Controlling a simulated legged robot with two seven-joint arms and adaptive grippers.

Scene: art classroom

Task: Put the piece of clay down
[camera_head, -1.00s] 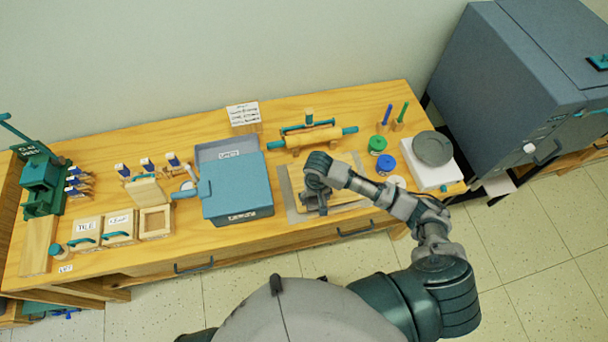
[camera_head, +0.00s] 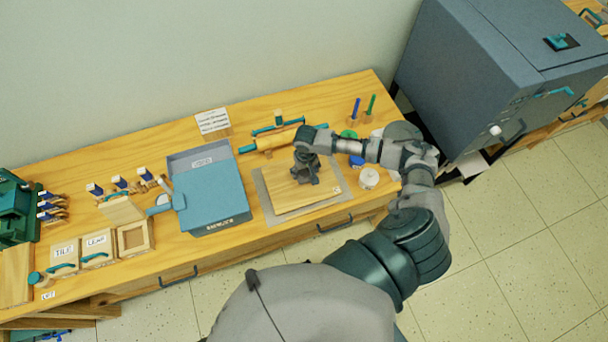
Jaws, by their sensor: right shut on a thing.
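My right gripper (camera_head: 305,176) points down over the wooden board (camera_head: 292,199), which lies on a grey mat on the table. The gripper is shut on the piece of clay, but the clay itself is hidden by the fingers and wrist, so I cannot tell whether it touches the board. My left gripper does not show.
A blue lidded box (camera_head: 212,198) stands left of the board. A rolling pin (camera_head: 277,139) lies behind it. A white jar (camera_head: 369,178) and a blue-lidded jar (camera_head: 357,161) stand to its right. A grey kiln (camera_head: 500,75) stands beyond the table's right end.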

